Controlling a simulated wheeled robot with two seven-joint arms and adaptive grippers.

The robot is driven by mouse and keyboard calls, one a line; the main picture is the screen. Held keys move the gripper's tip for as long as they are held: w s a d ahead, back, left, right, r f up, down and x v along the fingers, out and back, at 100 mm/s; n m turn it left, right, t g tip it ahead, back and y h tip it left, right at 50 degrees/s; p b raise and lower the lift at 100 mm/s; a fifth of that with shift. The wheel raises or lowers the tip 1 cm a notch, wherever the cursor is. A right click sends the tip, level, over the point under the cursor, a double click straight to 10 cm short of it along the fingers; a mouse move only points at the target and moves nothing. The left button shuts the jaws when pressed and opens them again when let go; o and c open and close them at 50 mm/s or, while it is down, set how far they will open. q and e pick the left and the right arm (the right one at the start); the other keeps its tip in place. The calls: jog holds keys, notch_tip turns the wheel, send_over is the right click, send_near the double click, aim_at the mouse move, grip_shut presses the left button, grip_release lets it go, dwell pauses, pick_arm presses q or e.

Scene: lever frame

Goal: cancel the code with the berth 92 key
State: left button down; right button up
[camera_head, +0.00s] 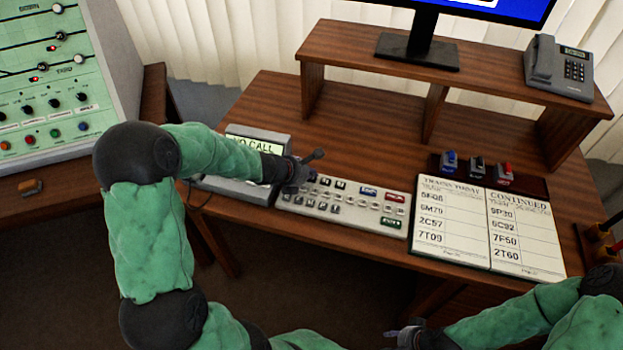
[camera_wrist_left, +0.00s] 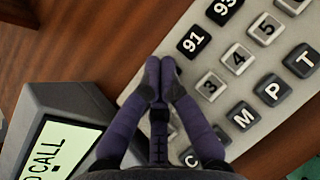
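The grey keypad (camera_head: 350,218) lies on the desk. I cannot make out a key marked 92 in either view. My left gripper (camera_head: 297,185) is over the keypad's left end.
A display unit (camera_head: 272,136) reading "NO CALL" stands left of the keypad, partly behind my left arm. An open train book (camera_head: 452,222) lies to the right, with several stamps (camera_head: 477,167) behind it. A phone (camera_head: 558,68) and monitor stand on the raised shelf (camera_head: 340,47).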

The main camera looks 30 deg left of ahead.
aim_at(311, 180)
pick_arm(q)
jog(key=shift+f, duration=0.4)
dwell(0.7)
jog(key=shift+r, duration=0.1)
jog(key=shift+r+p, duration=0.5)
jog(key=shift+r, duration=0.2)
jog(key=shift+r, duration=0.15)
notch_tip(311, 180, up, 5)
jog(key=p, duration=0.4)
jog(key=shift+p, duration=0.4)
dwell(1.6)
